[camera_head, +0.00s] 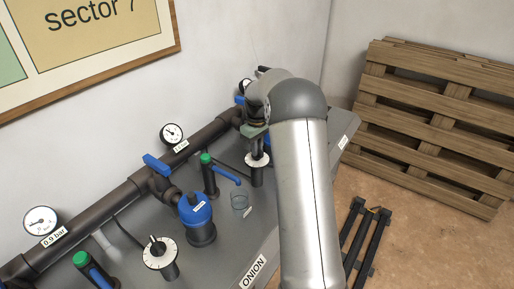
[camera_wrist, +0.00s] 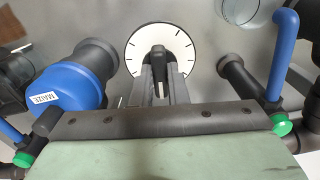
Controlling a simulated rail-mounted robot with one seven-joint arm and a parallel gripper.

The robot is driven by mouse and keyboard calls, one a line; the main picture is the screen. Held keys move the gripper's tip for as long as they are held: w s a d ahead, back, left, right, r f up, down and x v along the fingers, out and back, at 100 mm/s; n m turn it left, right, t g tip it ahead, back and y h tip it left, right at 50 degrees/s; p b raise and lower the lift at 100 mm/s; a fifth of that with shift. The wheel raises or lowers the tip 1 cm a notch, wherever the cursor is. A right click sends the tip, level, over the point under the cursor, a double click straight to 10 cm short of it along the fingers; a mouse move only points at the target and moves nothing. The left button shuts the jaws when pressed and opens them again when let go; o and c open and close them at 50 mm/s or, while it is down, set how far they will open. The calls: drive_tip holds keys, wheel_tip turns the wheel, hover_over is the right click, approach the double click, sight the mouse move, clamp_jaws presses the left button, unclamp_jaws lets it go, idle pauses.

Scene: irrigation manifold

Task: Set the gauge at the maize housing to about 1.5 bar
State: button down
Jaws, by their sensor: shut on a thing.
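My gripper (camera_wrist: 160,82) is shut on the black pointer knob (camera_wrist: 157,58) of a white dial (camera_wrist: 184,46) with black tick marks. The blue housing labelled MAIZE (camera_wrist: 68,88) lies to the left of the knob in the wrist view. In the head view the white dial (camera_head: 257,160) shows just below my gripper, and my arm hides the maize housing. A round gauge (camera_head: 244,86) at the far end of the pipe is partly covered by my arm; its reading cannot be made out.
Two other gauges stand on the dark pipe, a middle one (camera_head: 171,134) and a near one (camera_head: 40,221) tagged 0.9 bar. A blue housing (camera_head: 196,211), a clear cup (camera_head: 240,200) and another dial (camera_head: 160,252) are nearer. Wooden pallets (camera_head: 440,115) lean at the right.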

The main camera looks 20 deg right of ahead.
drive_tip(key=shift+m, duration=0.6)
drive_tip(key=shift+r, duration=0.1)
drive_tip(key=c, duration=1.4)
unclamp_jaws()
drive_tip(key=shift+c, duration=0.2)
wheel_tip(320, 180, up, 17)
drive_tip(key=shift+r, duration=0.15)
